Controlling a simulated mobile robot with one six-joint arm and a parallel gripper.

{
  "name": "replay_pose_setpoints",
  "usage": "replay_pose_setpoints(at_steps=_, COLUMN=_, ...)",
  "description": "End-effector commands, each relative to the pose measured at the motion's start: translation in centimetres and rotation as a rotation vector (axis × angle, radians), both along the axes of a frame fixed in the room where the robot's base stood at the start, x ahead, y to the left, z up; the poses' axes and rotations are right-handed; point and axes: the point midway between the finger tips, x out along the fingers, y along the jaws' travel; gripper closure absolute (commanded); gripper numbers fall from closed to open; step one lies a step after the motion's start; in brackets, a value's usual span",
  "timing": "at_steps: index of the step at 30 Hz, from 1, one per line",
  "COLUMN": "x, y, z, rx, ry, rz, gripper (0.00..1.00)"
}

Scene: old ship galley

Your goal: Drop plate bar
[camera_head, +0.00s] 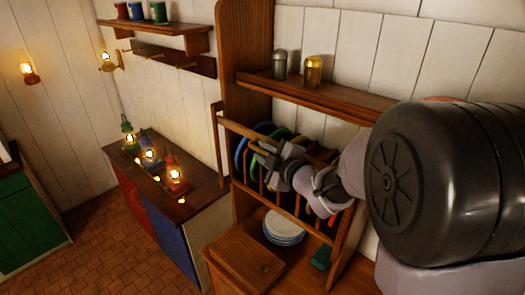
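The plate bar (243,128) is a light wooden rod across the upper front of the plate rack (292,211). Its left end is by the rack's left upright, and its right part is hidden behind my arm. Several plates (264,141) with blue, green and yellow rims stand on edge in the rack behind it. My gripper (270,158) is at the bar, in front of these plates. Its fingers are small and partly overlap the bar and plates, so I cannot tell whether they are closed on the bar.
A shelf (315,94) above holds a grey shaker (279,64) and a brass one (313,71). Stacked white plates (284,227) sit below the rack, near a green block (320,257). Lit lanterns (174,176) stand on the left counter (197,194). The tiled floor (92,240) is clear.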

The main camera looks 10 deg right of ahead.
Motion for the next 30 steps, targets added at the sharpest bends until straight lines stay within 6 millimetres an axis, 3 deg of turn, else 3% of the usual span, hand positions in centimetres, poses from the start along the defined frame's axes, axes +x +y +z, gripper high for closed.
replay_pose_setpoints(at_steps=3, x=-0.02, y=-0.01, z=0.0, rx=0.0, ry=0.0, rz=0.0, gripper=0.8)
replay_pose_setpoints(at_steps=6, x=-0.03, y=0.0, z=0.02, rx=0.0, ry=0.0, rz=0.0, gripper=1.0)
replay_pose_setpoints(at_steps=30, x=-0.04, y=0.01, z=0.08, rx=0.0, ry=-0.002, rz=0.001, gripper=1.0)
